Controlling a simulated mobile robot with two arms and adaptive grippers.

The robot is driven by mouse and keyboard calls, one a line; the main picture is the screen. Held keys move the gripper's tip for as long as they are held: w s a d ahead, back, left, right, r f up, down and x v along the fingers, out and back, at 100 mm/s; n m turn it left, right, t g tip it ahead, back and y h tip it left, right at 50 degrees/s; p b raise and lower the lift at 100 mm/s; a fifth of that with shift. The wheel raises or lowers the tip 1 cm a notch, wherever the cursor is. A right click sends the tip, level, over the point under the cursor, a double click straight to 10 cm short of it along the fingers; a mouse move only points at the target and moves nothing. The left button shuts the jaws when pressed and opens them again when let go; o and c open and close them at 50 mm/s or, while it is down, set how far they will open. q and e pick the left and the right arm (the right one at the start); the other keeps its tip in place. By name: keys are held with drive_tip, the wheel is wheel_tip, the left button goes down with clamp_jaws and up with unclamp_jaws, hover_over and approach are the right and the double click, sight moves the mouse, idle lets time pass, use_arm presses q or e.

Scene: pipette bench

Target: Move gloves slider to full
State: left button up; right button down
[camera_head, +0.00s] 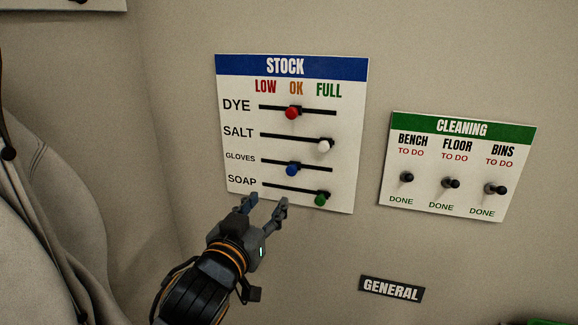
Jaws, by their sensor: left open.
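The white STOCK board (345,190) with a blue header hangs on the wall. Its columns read LOW, OK and FULL. The gloves slider is a blue knob (292,170) on the third slot, near the middle under OK. The red dye knob (292,113) is also near OK. The white salt knob (324,146) and green soap knob (320,200) stand toward FULL. My left gripper (266,204) is open and empty, its fingers pointing up near the board's lower edge, below and left of the blue knob. My right gripper is not in view.
A CLEANING board (420,151) with a green header and three dark toggles hangs to the right. A GENERAL label (391,289) is on the wall below. Grey cloth (50,220) hangs at the left. The wall between the boards is clear.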

sight(290, 171)
use_arm(q)
drive_tip(key=p+x, duration=0.3)
drive_tip(key=x, duration=0.8)
drive_tip(key=shift+w+d+r, duration=0.15)
drive_tip(key=shift+w+d, duration=0.05)
drive_tip(key=shift+w, duration=0.1)
drive_tip(key=shift+w+d, duration=0.15)
drive_tip(key=shift+w, duration=0.45)
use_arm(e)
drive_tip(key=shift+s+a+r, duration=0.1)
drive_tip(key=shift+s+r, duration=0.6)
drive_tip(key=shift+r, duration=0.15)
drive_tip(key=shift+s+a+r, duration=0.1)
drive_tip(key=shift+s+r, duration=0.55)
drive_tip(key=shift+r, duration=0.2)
use_arm(q)
clamp_jaws()
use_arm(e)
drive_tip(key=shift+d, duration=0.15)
